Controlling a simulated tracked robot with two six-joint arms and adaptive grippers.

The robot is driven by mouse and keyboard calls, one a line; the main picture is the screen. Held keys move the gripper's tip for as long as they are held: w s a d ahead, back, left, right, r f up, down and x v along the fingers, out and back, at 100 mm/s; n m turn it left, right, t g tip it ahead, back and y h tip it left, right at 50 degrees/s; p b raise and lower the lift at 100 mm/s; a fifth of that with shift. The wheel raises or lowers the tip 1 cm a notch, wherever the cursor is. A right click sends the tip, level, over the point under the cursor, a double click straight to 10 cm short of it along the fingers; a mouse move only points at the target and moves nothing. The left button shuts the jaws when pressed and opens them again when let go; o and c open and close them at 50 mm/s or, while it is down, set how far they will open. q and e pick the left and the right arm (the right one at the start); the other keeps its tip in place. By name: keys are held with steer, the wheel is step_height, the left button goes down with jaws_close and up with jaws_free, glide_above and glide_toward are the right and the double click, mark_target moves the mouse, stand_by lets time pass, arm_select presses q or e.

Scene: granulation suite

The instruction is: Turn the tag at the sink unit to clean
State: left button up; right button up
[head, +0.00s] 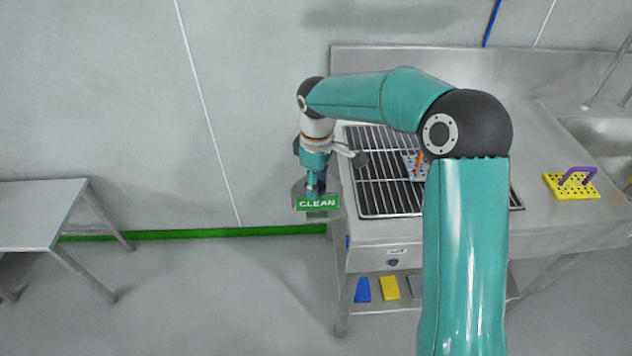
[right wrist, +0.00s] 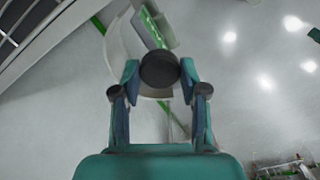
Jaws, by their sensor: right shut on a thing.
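The tag (head: 318,203) shows a green face with the white word CLEAN toward the head camera, at the left end of the sink unit (head: 430,240). Its green face also shows edge-on in the right wrist view (right wrist: 151,27). My right gripper (head: 313,188) reaches down from above to the tag. In the right wrist view its two fingers are shut on a dark round knob (right wrist: 160,69) at the tag. The fingers partly hide the tag's mount. My left gripper is not in view.
A wire rack (head: 375,185) covers the unit's left part, with a small perforated block on it. A yellow perforated block with a purple handle (head: 571,184) lies near the basin. A steel table (head: 35,210) stands left, with open floor between.

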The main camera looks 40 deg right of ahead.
steer(key=o, duration=1.1)
steer(key=shift+o, duration=0.2)
steer(key=shift+r, duration=0.1)
step_height(320, 180, up, 12)
